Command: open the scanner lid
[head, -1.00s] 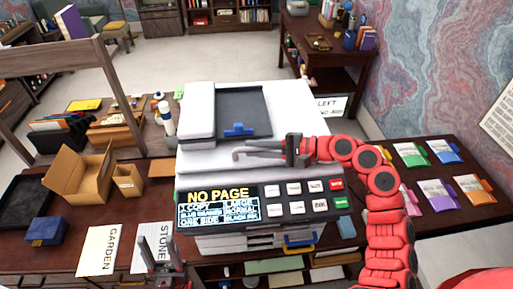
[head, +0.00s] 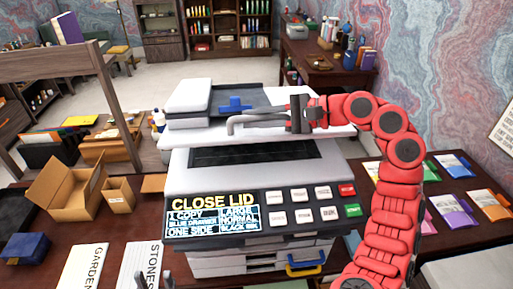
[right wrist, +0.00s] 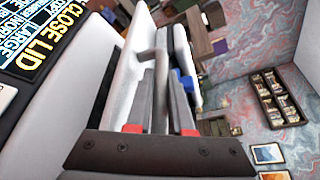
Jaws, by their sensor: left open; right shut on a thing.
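The white scanner (head: 245,175) stands on the desk, and its panel display (head: 213,217) reads CLOSE LID. Its lid (head: 250,135) is tilted up at the front, and the dark glass (head: 252,153) shows below it. My right gripper (head: 290,118) is shut on the grey lid handle (head: 250,119) at the lid's front edge. In the right wrist view, the fingers (right wrist: 160,95) are around the handle beside the white lid (right wrist: 128,75). My left gripper (head: 153,280) is only partly in view at the bottom edge, open, apart from the scanner.
Cardboard boxes (head: 68,188) and a blue box (head: 28,247) are on the left of the desk. Cards reading GARDEN (head: 83,268) and STONES (head: 140,265) lie in front. Coloured folders (head: 455,209) lie on the right. A blue clip (head: 234,104) is on the lid's top.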

